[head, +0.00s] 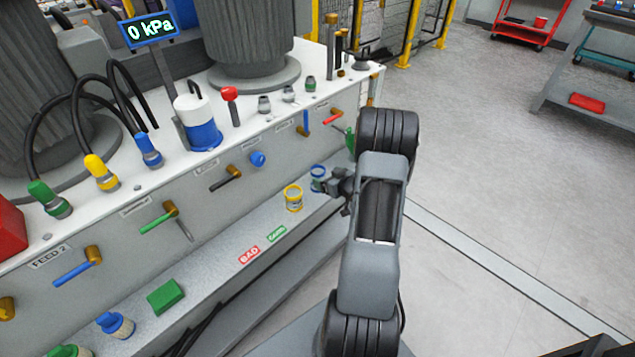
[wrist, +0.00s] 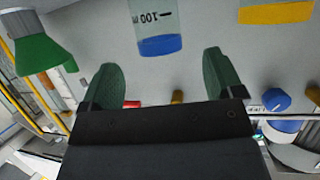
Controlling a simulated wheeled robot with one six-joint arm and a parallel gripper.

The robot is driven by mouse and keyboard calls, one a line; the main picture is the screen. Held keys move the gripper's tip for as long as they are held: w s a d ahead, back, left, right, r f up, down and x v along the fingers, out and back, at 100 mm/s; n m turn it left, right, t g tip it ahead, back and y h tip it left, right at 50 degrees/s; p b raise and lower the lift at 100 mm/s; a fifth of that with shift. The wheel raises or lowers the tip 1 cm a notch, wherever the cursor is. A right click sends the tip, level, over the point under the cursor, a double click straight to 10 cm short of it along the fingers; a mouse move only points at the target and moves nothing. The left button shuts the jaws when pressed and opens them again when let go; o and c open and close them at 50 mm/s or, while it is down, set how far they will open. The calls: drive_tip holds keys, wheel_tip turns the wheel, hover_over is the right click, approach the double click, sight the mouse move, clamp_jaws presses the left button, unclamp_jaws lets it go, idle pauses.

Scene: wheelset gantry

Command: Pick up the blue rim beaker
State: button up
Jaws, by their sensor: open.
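The blue rim beaker (head: 318,178) stands on the lower shelf ledge of the gantry in the head view, partly hidden behind my gripper (head: 335,182). In the wrist view, where the scene appears upside down, the clear beaker with its "100" mark and blue band (wrist: 160,32) is ahead of my gripper (wrist: 165,78). My gripper is open, its green-grey fingers apart with nothing between them. The beaker lies roughly in line with the gap, beyond the fingertips. Contact does not show.
A yellow rim beaker (head: 293,198) stands close to the left; its yellow band (wrist: 277,13) also shows in the wrist view. The BAD (head: 249,255) and GOOD (head: 277,234) labels lie on the ledge. Valve handles, including a green one (head: 158,220), project from the panel above.

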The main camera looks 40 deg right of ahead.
sight(322, 175)
drive_tip(key=shift+b+x, duration=0.85)
drive_tip(key=shift+x, duration=2.6)
drive_tip(key=c, duration=1)
